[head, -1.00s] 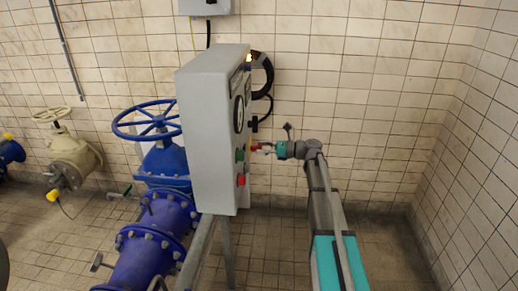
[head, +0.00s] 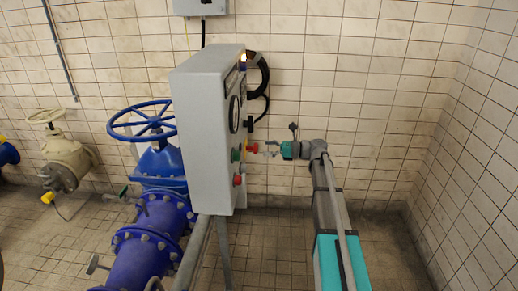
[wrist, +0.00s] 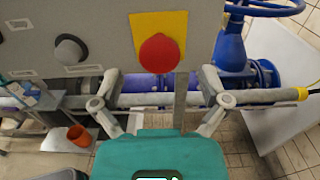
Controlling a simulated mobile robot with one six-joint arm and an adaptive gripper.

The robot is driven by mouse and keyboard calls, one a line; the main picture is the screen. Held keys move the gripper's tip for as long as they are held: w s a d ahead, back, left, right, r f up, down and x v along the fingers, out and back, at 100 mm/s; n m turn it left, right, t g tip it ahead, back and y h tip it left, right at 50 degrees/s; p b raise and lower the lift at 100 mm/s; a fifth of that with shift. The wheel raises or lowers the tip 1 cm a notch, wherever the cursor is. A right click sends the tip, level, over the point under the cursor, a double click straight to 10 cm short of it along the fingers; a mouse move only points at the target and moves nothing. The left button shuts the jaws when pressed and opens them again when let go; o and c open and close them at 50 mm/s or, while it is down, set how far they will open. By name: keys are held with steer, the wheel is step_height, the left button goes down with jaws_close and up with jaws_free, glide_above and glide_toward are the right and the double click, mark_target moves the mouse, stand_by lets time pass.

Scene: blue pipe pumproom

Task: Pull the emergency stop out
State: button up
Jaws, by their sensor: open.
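The emergency stop is a round red button (wrist: 159,54) on a yellow plate (wrist: 142,23) at the upper middle of the wrist view. In the head view the red button (head: 252,148) stands out from the right-hand face of a grey control cabinet (head: 203,140). My gripper (head: 268,149) is just right of it and points at it, with a small gap. In the wrist view my gripper (wrist: 159,80) has its fingers spread wide, one on each side below the button, with nothing between them. How far the button stands out is unclear.
Green (head: 236,155) and red (head: 237,181) buttons are lower on the cabinet. A blue pipe with a handwheel (head: 142,121) stands to the left. The floor at right is clear up to the tiled wall.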

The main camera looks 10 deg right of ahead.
steer(key=v, duration=0.8)
steer(key=shift+d, duration=0.2)
steer(key=shift+a, duration=0.1)
steer(key=s+a+f+n+g+h, duration=0.4)
steer(key=s+a+f+n+h, duration=0.4)
steer(key=s+a+f, duration=0.4)
steer(key=s+f+n+h, duration=0.3)
steer(key=s+n+h, duration=0.1)
steer(key=s+n, duration=0.2)
steer(key=s+a+f+n+g+h, duration=0.1)
steer(key=s+f+n+h, duration=0.2)
steer(key=s+n+h, duration=0.2)
steer(key=s+n, duration=0.2)
steer(key=shift+a+f+n+g, duration=0.15)
steer(key=shift+f+n+g, duration=0.1)
steer(key=shift+n+g, duration=0.05)
stand_by(1.3)
